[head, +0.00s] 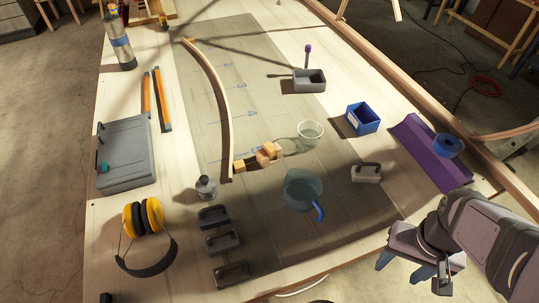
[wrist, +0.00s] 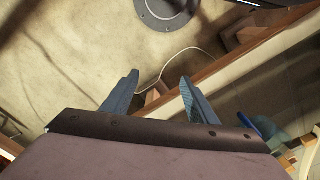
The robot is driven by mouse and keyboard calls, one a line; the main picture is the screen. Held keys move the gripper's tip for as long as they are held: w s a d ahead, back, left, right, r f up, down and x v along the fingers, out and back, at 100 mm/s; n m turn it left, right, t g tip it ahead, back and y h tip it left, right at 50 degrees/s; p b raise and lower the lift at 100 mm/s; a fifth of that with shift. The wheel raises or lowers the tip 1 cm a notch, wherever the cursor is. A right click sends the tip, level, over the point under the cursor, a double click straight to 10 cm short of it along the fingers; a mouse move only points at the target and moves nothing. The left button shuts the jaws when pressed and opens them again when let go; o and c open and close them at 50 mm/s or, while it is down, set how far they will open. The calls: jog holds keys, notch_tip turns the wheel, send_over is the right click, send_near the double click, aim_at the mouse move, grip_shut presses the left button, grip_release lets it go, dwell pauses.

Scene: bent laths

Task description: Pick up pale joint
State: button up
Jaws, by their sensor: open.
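The pale joint (head: 268,153) appears to be the small light-wood piece with blocky arms in the middle of the bench, in the head view. Another small wood block (head: 240,164) lies close to its left, and I cannot tell whether they touch. My gripper (head: 405,268) is at the lower right, out past the bench's near edge and well away from the joint. In the wrist view my gripper (wrist: 159,78) has its two blue fingers apart with nothing between them. The wrist view looks mostly at the floor, and I cannot make out the joint there for sure.
A bent lath (head: 222,98) stands left of the joint. A grey clamp-like block (head: 367,173) and a purple mat (head: 432,153) lie nearer my arm. Dark blocks (head: 224,242) line the front.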

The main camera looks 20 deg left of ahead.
jog(key=w+a+r+n+h+b, duration=0.2)
jog(key=w+a+r+n, duration=0.15)
jog(key=w+n, duration=0.4)
jog(key=w+a+n+h+b, duration=0.1)
jog(key=w+a+n+h, duration=0.1)
jog(key=w+a+n, duration=0.3)
jog(key=n+t+h+b, duration=0.3)
jog(key=n+t+b, duration=0.2)
jog(key=n+t, duration=0.9)
send_over(277, 147)
jog(key=a+f+v, duration=0.1)
jog(key=v, duration=0.5)
jog(key=n+g, duration=0.1)
jog(key=n, duration=0.1)
jog(key=n+g, duration=0.1)
jog(key=shift+d+f+g, duration=0.25)
jog(key=shift+f+g, duration=0.05)
jog(key=shift+f, duration=0.05)
notch_tip(277, 147, down, 4)
jog(key=shift+w+f, duration=0.15)
jog(key=shift+f, duration=0.3)
jog(key=shift+p+x, duration=1.1)
jog(key=shift+x, duration=2.05)
jog(key=shift+w+d+f, duration=0.15)
jog(key=shift+w+d, duration=0.15)
jog(key=shift+w, duration=0.1)
